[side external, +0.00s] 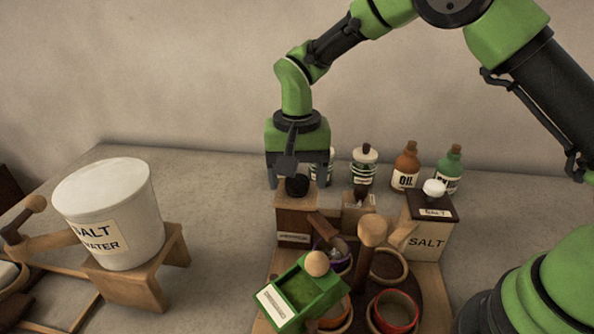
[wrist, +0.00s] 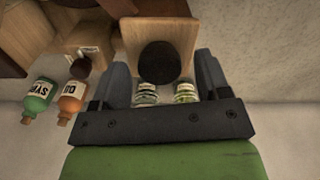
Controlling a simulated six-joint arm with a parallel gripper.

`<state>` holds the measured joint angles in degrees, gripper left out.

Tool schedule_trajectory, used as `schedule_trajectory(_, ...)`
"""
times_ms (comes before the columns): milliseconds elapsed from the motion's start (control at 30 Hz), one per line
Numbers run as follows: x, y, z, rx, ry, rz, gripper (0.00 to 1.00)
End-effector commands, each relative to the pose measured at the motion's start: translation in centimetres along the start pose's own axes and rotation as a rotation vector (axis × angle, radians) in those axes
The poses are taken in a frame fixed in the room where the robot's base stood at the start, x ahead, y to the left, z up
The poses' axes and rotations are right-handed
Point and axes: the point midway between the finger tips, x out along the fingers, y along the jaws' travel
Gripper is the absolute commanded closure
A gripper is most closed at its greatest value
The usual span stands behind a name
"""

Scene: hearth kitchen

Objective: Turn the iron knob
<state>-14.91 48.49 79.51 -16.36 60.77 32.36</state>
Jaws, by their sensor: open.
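The iron knob (side external: 297,186) is a dark round cap on top of a small brown wooden box (side external: 293,225) with a pale label. In the wrist view, the knob (wrist: 159,63) is a black disc in front of a light wooden panel (wrist: 181,34). My gripper (side external: 296,178) points down over the box. Its jaws are open, and in the wrist view my gripper (wrist: 162,68) has one finger on each side of the knob, with gaps showing. No contact with the knob is visible.
Right of the box stand a SALT box (side external: 428,238), an oil bottle (side external: 406,166), a green bottle (side external: 449,170) and a jar (side external: 363,168). In front are a green box (side external: 300,290) and a red-rimmed bowl (side external: 394,311). A white bucket (side external: 112,215) stands left, with bare counter between.

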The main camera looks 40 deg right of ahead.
Motion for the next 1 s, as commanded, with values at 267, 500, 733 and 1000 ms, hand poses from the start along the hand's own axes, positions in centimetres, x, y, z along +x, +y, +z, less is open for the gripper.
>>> schedule_trajectory(267, -3.4, -0.1, -0.1, 0.000, 0.004, -0.005, 0.31)
schedule_trajectory(500, -8.0, -0.1, 0.0, 0.000, 0.004, -0.005, 0.31)
schedule_trajectory(733, -9.9, 0.0, 0.0, 0.000, 0.002, -0.001, 0.31)
schedule_trajectory(1000, -9.9, 0.0, 0.0, 0.000, 0.001, 0.000, 0.31)
